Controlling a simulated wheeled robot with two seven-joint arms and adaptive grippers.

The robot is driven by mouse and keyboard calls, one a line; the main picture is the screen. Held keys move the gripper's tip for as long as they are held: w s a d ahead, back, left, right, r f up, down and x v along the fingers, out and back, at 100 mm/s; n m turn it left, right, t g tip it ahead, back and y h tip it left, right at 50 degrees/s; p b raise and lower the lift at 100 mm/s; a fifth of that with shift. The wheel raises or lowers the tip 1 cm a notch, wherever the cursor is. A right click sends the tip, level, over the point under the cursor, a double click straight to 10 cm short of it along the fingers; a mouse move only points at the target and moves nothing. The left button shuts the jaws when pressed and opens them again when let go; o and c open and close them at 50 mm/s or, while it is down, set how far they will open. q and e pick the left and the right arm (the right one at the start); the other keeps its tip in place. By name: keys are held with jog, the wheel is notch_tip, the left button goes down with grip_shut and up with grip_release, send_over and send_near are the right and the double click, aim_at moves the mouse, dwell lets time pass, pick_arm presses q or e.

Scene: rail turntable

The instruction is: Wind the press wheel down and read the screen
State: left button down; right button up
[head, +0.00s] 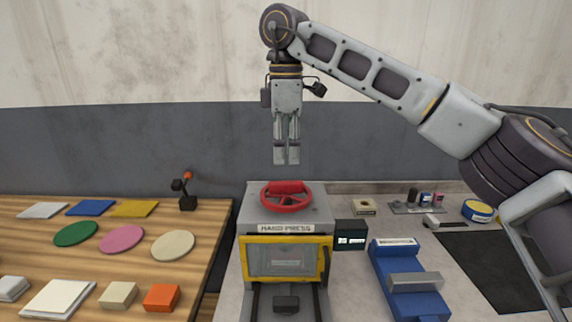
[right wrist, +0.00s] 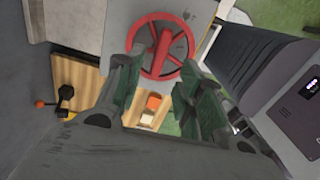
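The grey hand press (head: 245,212) stands in the middle of the head view, labelled HAND PRESS. Its red press wheel (head: 287,206) lies flat on top. A yellow-framed window (head: 325,265) closes the front. A small dark screen (head: 350,243) with pale characters stands right of the press; the characters are too small to read surely. My right gripper (head: 287,156) points down above the wheel, apart from it. In the right wrist view the fingers (right wrist: 158,88) are spread and empty, with the red wheel (right wrist: 162,46) beyond them. My left gripper is not in view.
A wooden table (head: 205,215) on the left holds coloured discs, sheets and blocks. On the right are a blue fixture (head: 385,260) with a grey bar, a dark mat (head: 480,250), a blue-and-yellow round tin (head: 478,211) and small items. Space above the wheel is clear.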

jog(key=shift+r, duration=2.25)
jog(key=shift+r, duration=0.1)
